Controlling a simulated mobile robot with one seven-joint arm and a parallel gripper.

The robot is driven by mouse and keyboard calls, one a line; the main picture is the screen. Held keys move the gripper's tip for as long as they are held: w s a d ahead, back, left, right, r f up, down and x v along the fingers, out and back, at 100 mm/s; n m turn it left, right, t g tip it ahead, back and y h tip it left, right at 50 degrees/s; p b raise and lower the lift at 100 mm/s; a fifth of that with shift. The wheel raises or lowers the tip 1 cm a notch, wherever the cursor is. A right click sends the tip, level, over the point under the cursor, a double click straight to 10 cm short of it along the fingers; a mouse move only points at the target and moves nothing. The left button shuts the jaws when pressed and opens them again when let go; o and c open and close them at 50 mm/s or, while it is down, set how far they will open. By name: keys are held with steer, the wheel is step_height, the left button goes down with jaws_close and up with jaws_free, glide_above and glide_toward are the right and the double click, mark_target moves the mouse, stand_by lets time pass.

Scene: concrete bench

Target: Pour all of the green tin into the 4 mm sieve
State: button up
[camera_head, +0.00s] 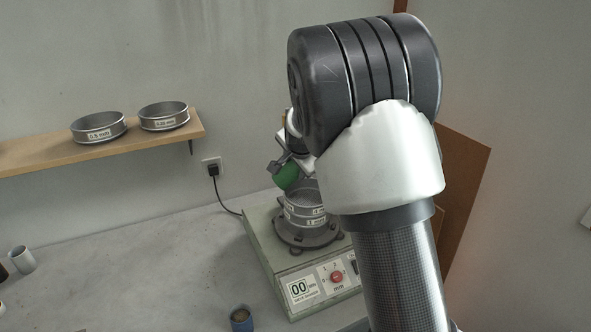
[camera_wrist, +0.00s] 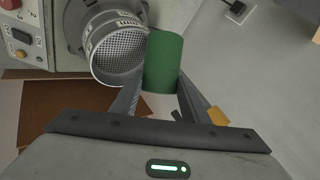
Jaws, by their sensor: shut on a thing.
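My gripper (camera_wrist: 160,84) is shut on the green tin (camera_wrist: 163,58), with a finger on each side of it. In the head view the green tin (camera_head: 286,176) looks tilted, held just above and left of the sieve stack. The tin's opening and contents are hidden. The top sieve (camera_head: 306,196) is a round metal ring; its label seems to start with a 4. In the wrist view the sieve (camera_wrist: 120,50) shows a perforated floor with no material visible on it, right beside the tin. Much of my gripper is hidden behind my arm in the head view.
The stack stands on a shaker (camera_head: 262,250) with a display reading 00 and a red knob. A blue tin (camera_head: 241,318) stands in front. A pale cup (camera_head: 22,260) is at the far left. Two sieves (camera_head: 98,127) (camera_head: 164,116) sit on a wall shelf. A brown board (camera_head: 462,200) leans at right.

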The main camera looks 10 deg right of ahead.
steer(key=shift+d+f+m+y+b, duration=0.3)
steer(key=shift+y+b, duration=0.4)
steer(key=shift+b, duration=1.55)
steer(key=shift+d+f+y+b, duration=0.15)
steer(key=shift+f+y+b, duration=0.25)
steer(key=shift+b, duration=1.1)
steer(key=shift+w+d+f+m+y+b, duration=0.1)
steer(key=shift+d+f+m+y+b, duration=0.3)
steer(key=shift+b, duration=0.85)
steer(key=shift+w+d+f+m+g+y+b, duration=0.1)
steer(key=shift+d+f+m+g+y+b, duration=0.2)
steer(key=shift+y+b, duration=0.55)
steer(key=shift+d+f+m+y+b, duration=0.1)
steer(key=shift+f+m+y+b, duration=0.35)
steer(key=shift+b, duration=0.55)
steer(key=shift+w+d+r+m+y+b, duration=0.1)
steer(key=shift+d+m+y+b, duration=0.4)
steer(key=shift+y, duration=0.85)
steer(key=shift+w+d+m+y+b, duration=0.15)
steer(key=shift+d+m+y, duration=0.6)
steer(key=shift+y, duration=0.6)
steer(key=shift+s, duration=0.1)
